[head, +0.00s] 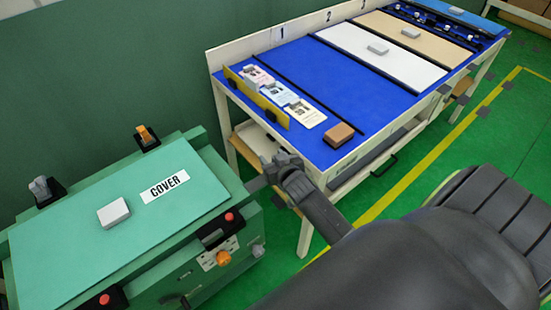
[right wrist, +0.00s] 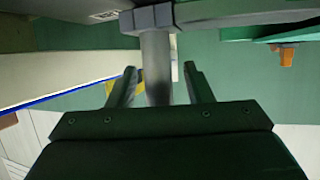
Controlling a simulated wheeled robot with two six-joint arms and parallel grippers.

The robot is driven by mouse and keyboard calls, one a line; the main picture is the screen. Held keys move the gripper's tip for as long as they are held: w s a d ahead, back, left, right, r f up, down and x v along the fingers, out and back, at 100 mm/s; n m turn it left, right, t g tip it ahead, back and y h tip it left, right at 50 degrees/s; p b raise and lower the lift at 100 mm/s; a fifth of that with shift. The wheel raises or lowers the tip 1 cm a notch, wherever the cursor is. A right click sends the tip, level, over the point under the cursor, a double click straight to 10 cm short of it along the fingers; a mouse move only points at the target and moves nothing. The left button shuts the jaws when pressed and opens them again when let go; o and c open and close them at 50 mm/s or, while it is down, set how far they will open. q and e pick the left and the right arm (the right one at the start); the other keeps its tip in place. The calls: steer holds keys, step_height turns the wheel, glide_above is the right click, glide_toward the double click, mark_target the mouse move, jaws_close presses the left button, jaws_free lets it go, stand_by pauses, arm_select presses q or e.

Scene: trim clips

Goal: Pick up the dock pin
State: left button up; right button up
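In the right wrist view a grey upright cylinder, which looks like the dock pin (right wrist: 156,68), hangs from a grey block. My right gripper (right wrist: 160,82) has its two dark fingers apart, one on each side of the cylinder, with a visible gap on the right side. I cannot tell how deep the cylinder sits between them. In the head view my right gripper (head: 280,168) is at the gap between the green cart and the blue-topped table, by a grey bar (head: 258,183) on the cart's side; the pin is not clear there. My left gripper is not in view.
The green cart (head: 65,240) carries a COVER label, a grey block, clamps and knobs. The blue-topped table (head: 345,90) holds cards in a yellow-edged rack (head: 258,97), a brown block (head: 339,134) and panels. Green floor is open to the right.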

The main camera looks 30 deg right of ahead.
jaws_close()
